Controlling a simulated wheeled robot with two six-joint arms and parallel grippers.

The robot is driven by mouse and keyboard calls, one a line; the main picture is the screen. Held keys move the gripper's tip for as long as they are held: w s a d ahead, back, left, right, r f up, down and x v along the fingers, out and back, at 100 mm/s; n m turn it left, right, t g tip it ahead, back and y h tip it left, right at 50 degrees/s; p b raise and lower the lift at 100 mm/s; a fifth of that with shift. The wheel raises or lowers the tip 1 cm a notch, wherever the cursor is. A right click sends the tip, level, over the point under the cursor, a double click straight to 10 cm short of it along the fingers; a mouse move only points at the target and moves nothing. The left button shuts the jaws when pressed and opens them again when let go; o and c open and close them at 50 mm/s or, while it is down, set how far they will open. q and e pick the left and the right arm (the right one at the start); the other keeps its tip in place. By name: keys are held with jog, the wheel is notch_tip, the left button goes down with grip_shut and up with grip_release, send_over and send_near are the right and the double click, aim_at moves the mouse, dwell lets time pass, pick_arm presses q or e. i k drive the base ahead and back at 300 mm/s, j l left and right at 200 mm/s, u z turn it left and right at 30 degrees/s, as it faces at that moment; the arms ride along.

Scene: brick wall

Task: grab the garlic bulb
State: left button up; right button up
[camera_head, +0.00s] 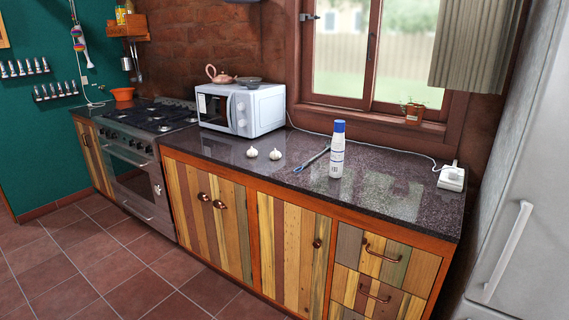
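Two white garlic bulbs lie on the dark speckled countertop (215,148), in front of the microwave. The left bulb (252,153) and the right bulb (275,154) sit a little apart from each other. Both stand clear, with nothing covering them. Neither of my grippers shows in the head view.
A white bottle with a blue cap (337,152) stands right of the bulbs, and a blue-handled utensil (312,158) lies between. A white microwave (241,107) carries a teapot (219,74). A power strip (451,178) with a cable is at the right. The counter's right part and the floor are free.

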aim_at(251, 152)
jog(key=i+l+u, duration=0.4)
jog(key=i+j+z, duration=0.2)
jog(key=i, duration=0.3)
jog(key=i+j+z, duration=0.25)
jog(key=i, duration=0.25)
